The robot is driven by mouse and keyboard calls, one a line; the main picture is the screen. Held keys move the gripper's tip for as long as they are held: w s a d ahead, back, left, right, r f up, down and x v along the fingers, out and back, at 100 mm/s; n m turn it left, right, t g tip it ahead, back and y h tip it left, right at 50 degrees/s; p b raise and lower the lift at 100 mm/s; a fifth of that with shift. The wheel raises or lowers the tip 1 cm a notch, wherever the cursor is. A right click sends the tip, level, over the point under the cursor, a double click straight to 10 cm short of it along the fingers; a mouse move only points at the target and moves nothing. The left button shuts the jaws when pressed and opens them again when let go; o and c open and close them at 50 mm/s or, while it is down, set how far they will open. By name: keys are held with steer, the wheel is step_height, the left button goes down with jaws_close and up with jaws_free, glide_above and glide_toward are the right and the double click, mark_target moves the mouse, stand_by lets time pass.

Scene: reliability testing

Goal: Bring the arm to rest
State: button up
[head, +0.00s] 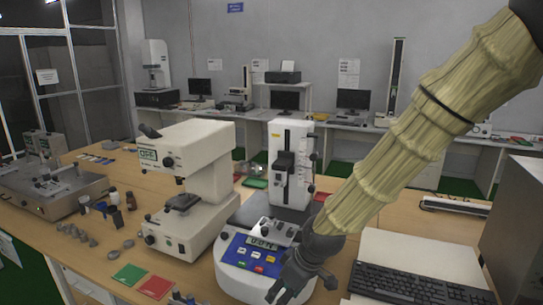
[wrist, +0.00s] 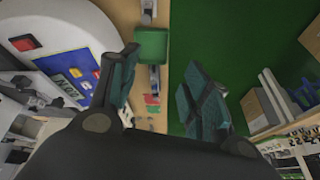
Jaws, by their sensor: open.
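My arm, in a ribbed cream sleeve, comes down from the upper right of the head view. My gripper (head: 294,284) hangs at its end, low at the front of the bench, in front of the white tester with a blue panel (head: 255,255). In the wrist view my gripper (wrist: 162,85) has its two dark teal fingers spread apart, with nothing between them. The tester's panel (wrist: 75,83) shows left of the fingers. The wooden bench edge (wrist: 178,40) and green floor (wrist: 240,50) lie beyond them.
A microscope-like instrument (head: 210,170) stands left of the tester. A black keyboard (head: 415,283) lies at right on a pale surface (head: 420,250).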

steer(key=s+d+f+m, duration=0.2)
steer(key=s+d+f, duration=0.15)
steer(key=f, duration=0.45)
steer(key=s+d+f+m+g+h+b, duration=0.1)
steer(key=s+d+f+m, duration=0.1)
steer(key=s+f, duration=0.5)
steer(key=s+d+f+m, duration=0.2)
steer(key=d+f, duration=0.1)
steer(key=f, duration=0.7)
steer(key=s+d+f+m+h, duration=0.1)
steer(key=s+d+f+m, duration=0.1)
steer(key=s+d+f, duration=0.3)
steer(key=s+d+f+m+g+h+b, duration=0.1)
steer(key=s+d+f, duration=0.5)
steer(key=s, duration=0.7)
step_height(320, 180, down, 2)
steer(key=shift+s+f+m+h, duration=0.1)
steer(key=shift+s+m+h, duration=0.1)
steer(key=shift+m+h, duration=0.3)
